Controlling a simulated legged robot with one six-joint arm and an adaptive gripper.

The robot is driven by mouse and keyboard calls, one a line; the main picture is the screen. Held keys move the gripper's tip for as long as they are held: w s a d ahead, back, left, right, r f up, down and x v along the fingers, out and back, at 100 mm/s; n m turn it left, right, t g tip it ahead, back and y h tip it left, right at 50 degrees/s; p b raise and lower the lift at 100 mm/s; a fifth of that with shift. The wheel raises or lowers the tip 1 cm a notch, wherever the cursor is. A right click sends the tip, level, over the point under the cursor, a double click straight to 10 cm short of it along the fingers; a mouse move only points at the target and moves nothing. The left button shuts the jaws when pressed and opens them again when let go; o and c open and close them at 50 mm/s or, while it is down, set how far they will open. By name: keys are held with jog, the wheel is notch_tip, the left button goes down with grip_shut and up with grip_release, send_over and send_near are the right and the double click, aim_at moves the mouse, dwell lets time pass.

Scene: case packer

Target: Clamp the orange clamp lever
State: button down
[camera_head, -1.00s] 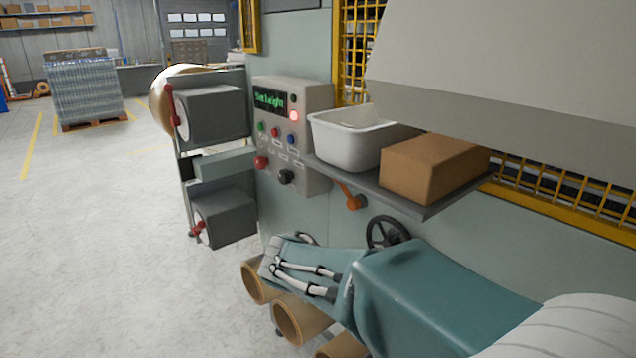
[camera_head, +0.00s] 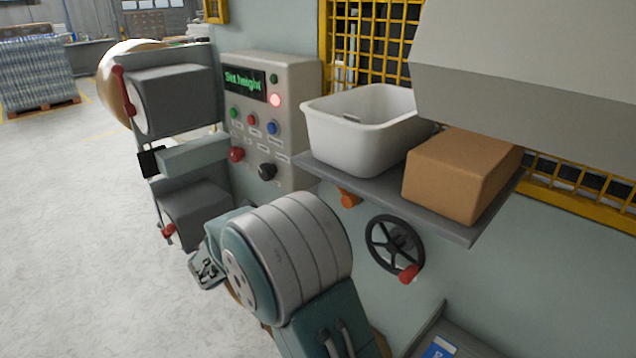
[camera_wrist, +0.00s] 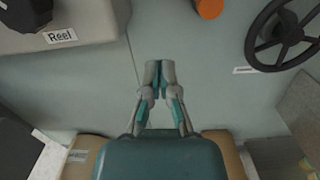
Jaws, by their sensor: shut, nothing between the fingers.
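The orange clamp lever (camera_head: 348,199) shows below the shelf on the green-grey machine wall. In the head view only a short orange piece of it is visible. In the wrist view, an orange rounded part (camera_wrist: 210,8) shows cut off at the top edge, above and right of my fingertips. My gripper (camera_wrist: 160,72) is shut, its two fingers together and empty, with plain wall behind them. My gripper does not touch the lever.
A black handwheel (camera_head: 394,243) with a red knob is right of the lever. A shelf (camera_head: 455,229) above bears a white bin (camera_head: 362,135) and a cardboard box (camera_head: 455,180). The control box (camera_head: 306,105) stands left. Open floor is at left.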

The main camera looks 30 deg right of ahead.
jog(key=shift+d, duration=0.1)
jog(key=w+d+r, duration=0.1)
jog(key=d+r, duration=0.1)
jog(key=d, duration=0.3)
jog(key=w+d+r, duration=0.2)
jog(key=d, duration=0.3)
jog(key=shift+w+r, duration=0.25)
